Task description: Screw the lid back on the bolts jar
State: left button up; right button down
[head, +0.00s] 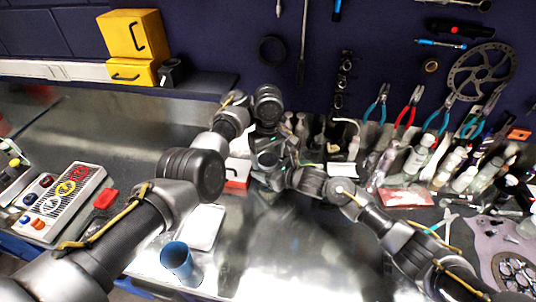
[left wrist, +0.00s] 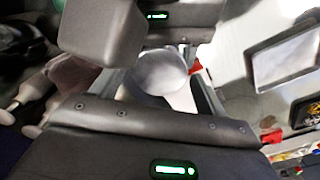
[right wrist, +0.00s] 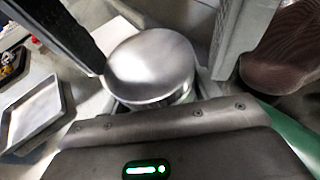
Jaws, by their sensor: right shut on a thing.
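A round, silvery metal lid (right wrist: 150,65) lies between the fingers of my right gripper (right wrist: 165,60) in the right wrist view, and the gripper is shut on it. The rim below the lid shows only as a thin edge, and the jar's body is mostly hidden. The lid also shows as a pale disc in the left wrist view (left wrist: 160,72), between the fingers of my left gripper (left wrist: 160,90). Whether those fingers press on anything is unclear. In the head view both grippers meet over the middle of the bench (head: 255,235), and the arms hide the jar.
A blue cup (head: 180,262) and a pale tray (head: 208,225) are at the front left. Several bottles (head: 420,155) crowd the right back. A control box (head: 62,200) is at the left. The front middle is clear.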

pick_arm(q)
jog(key=c, duration=0.9)
jog(key=m, duration=0.3)
jog(key=o, duration=1.1)
jog(key=shift+c, duration=0.2)
jog(key=shift+r, duration=2.3)
